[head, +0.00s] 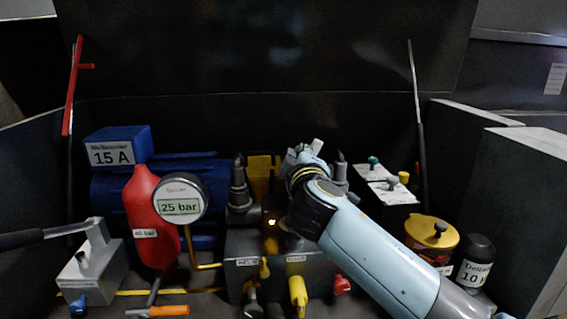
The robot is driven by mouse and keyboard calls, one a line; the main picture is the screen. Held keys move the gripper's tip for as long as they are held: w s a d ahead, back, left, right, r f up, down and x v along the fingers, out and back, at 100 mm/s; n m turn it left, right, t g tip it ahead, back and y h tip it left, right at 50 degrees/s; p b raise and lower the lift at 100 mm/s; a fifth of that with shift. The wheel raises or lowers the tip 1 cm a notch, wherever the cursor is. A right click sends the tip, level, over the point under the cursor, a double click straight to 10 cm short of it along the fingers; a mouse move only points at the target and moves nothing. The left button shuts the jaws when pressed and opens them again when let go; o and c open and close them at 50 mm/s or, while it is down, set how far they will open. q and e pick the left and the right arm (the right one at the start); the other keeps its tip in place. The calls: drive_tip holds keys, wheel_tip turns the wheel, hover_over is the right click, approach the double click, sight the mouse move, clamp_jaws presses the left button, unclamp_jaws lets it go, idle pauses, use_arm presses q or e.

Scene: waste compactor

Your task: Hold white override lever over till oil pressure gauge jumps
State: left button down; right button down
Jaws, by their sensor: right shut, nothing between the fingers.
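The round oil pressure gauge (180,198) stands left of centre beside a red cylinder and reads 25 bar. The grey valve block (245,271) sits in the middle, with a small lit lamp (271,222) above it. My right arm comes in from the lower right and covers part of the block. My right gripper (304,152) is shut and empty above and behind the block; its fingertips are hard to make out. I cannot pick out a white override lever for certain; it may be hidden by my right arm. My left gripper is not in view.
A red cylinder (145,215) and a blue motor with a blue box (120,142) stand left. A grey pump unit (93,268) with a black-handled lever is at far left. A yellow-lidded pot (425,240) and black bottle (474,265) stand right. Grey walls enclose both sides.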

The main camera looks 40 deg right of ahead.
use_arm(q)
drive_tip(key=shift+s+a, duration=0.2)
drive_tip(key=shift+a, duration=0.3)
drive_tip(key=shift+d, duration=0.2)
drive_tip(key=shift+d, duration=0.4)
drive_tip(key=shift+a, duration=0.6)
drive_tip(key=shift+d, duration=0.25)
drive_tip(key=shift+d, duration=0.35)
